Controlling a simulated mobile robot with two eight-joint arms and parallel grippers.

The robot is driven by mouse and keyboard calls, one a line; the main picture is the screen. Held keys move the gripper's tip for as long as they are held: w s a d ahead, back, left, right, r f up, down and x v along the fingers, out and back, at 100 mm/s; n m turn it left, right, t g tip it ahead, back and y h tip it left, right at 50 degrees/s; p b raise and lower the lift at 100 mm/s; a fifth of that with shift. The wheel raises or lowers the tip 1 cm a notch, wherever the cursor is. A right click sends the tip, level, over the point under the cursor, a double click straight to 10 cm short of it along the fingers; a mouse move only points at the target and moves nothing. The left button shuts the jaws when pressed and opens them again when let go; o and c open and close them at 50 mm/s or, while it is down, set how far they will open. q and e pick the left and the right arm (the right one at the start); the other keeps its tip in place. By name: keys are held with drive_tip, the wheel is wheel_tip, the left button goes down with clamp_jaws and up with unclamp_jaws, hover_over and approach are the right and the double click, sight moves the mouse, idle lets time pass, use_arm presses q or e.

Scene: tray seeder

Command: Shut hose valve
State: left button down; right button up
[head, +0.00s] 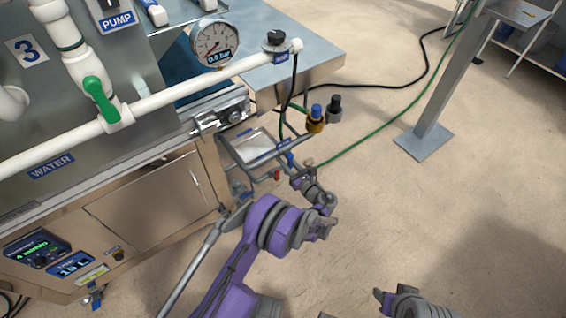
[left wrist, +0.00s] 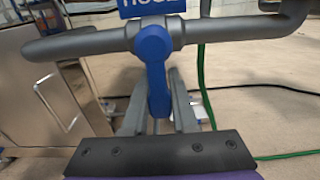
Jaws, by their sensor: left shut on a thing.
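The hose valve has a blue lever handle (left wrist: 154,62) on a grey horizontal pipe (left wrist: 80,43), under a blue label (left wrist: 150,7) that is partly cut off. The lever stands across the pipe in the left wrist view. My left gripper (left wrist: 158,112) is shut on the lever, with one finger on each side of it. In the head view the small blue handle (head: 290,159) shows by the machine's right end, with my left gripper (head: 297,180) at it. My right gripper (head: 381,297) is only partly in view at the bottom edge, away from the valve; its opening is unclear.
A white pipe (head: 190,95) with a green-handled valve (head: 100,98) and a pressure gauge (head: 214,42) runs above. A green hose (head: 375,133) and a black cable (head: 395,84) lie on the floor. A grey post (head: 440,90) stands at right. The floor in front is clear.

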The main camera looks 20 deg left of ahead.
idle(0.3)
use_arm(q)
drive_tip(key=c, duration=0.7)
unclamp_jaws()
drive_tip(key=shift+d, duration=0.15)
drive_tip(key=p+v, duration=0.1)
drive_tip(key=v, duration=0.9)
drive_tip(key=shift+s+d, duration=0.25)
